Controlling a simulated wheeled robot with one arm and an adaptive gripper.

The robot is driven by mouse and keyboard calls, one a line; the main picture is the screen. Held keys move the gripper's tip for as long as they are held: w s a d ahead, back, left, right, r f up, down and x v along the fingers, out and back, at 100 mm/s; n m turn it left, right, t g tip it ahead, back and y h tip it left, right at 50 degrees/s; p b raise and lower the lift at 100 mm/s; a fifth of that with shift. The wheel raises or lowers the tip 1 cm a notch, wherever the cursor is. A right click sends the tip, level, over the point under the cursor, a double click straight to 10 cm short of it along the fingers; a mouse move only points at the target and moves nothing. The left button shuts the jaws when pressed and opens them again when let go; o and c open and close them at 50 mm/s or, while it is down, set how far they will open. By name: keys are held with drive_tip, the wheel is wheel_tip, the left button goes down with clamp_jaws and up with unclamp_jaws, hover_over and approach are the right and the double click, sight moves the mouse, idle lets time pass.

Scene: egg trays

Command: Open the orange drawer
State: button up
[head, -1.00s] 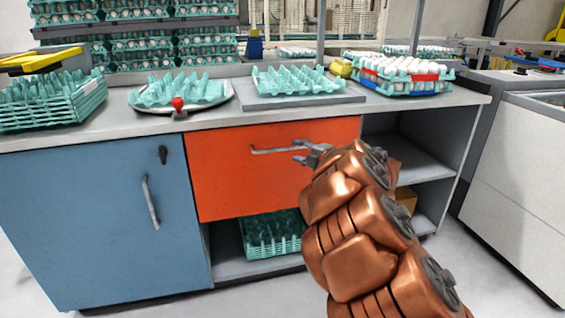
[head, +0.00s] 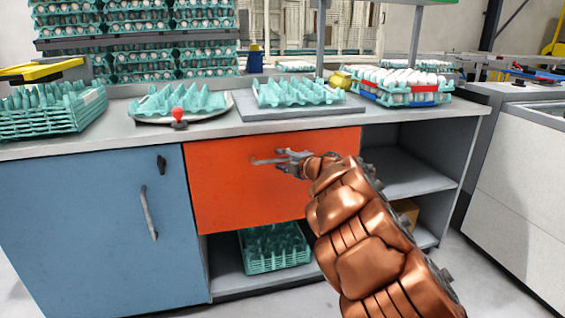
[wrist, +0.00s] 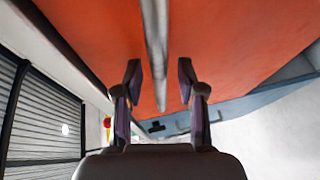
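The orange drawer (head: 225,190) is in the cabinet under the counter, and its front looks flush with the cabinet. Its grey bar handle (head: 262,162) runs across the upper part of the front and is partly hidden by my gripper (head: 287,158). In the wrist view the orange front (wrist: 225,45) fills the top, and the handle (wrist: 155,45) lies between the two fingers of my gripper (wrist: 159,80). The fingers are open, with a gap on each side of the bar.
A blue cabinet door (head: 85,225) with its own handle is to the left. Open grey shelves (head: 410,170) are to the right, and stacked teal trays (head: 275,247) sit below the drawer. Egg trays stand on the counter (head: 225,125) above.

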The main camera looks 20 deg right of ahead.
drive_tip(key=shift+w, duration=0.1)
drive_tip(key=shift+c, duration=0.3)
clamp_jaws()
idle(0.4)
